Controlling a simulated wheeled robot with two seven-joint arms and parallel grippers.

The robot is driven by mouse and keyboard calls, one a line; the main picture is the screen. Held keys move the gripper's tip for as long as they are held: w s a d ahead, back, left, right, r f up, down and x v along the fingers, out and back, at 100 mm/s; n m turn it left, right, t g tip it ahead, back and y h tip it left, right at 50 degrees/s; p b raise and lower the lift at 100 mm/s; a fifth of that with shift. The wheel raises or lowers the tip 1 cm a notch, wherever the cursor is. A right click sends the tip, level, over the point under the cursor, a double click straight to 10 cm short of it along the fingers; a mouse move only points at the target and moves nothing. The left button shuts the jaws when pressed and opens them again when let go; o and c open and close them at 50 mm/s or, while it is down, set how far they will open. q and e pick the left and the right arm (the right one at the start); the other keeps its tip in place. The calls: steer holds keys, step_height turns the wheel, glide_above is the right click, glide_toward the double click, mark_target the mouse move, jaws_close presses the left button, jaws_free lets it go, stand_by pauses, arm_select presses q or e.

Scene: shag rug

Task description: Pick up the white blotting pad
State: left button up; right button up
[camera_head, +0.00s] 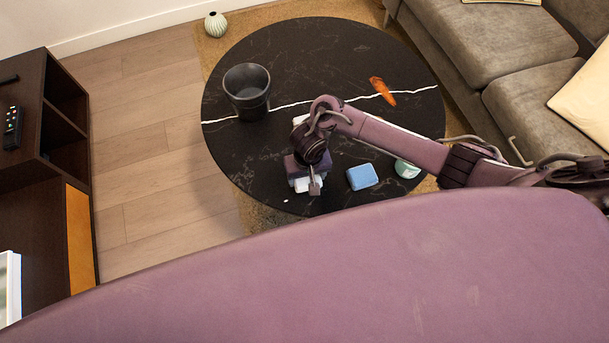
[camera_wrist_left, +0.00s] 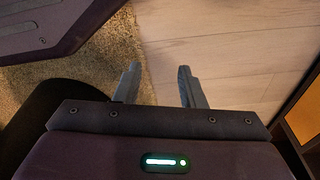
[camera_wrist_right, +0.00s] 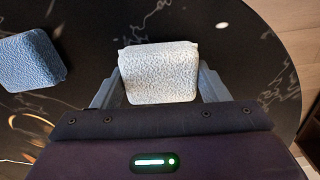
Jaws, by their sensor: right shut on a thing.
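The white blotting pad (camera_wrist_right: 160,72) is a textured block between the two fingers of my right gripper (camera_wrist_right: 158,88) in the right wrist view. The fingers touch its sides and are shut on it. In the head view my right gripper (camera_head: 313,184) is over the near part of the black round table, and only parts of the white pad (camera_head: 303,184) show beneath it. I cannot tell whether the pad is clear of the tabletop. My left gripper (camera_wrist_left: 158,88) is open and empty in the left wrist view, above the floor and rug.
On the black table (camera_head: 230,150) are a dark bucket (camera_head: 247,92), a blue block (camera_head: 362,177), an orange item (camera_head: 382,91) and a green-and-white container (camera_head: 407,169). A sofa (camera_head: 490,45) stands at the right. A dark cabinet (camera_head: 40,200) stands at the left.

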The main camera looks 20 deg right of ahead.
step_height(320, 180, up, 8)
steer(key=p, duration=0.4)
steer(key=shift+a, duration=0.1)
arm_select(q)
steer(key=s+a+f+g+p, duration=0.1)
steer(key=s+a+f+p, duration=0.15)
steer(key=s, duration=1.15)
step_height(320, 180, up, 7)
steer(key=p, duration=0.7)
steer(key=shift+s+a, duration=0.15)
steer(key=shift+a, duration=0.1)
arm_select(e)
step_height(320, 180, up, 11)
steer(key=shift+r, duration=0.2)
arm_select(q)
steer(key=shift+d+f, duration=0.1)
arm_select(e)
steer(key=o, duration=0.5)
steer(key=shift+c, duration=0.2)
steer(key=c, duration=0.4)
arm_select(q)
steer(key=shift+d, duration=0.1)
arm_select(e)
steer(key=shift+o, duration=0.2)
steer(key=shift+w, duration=0.1)
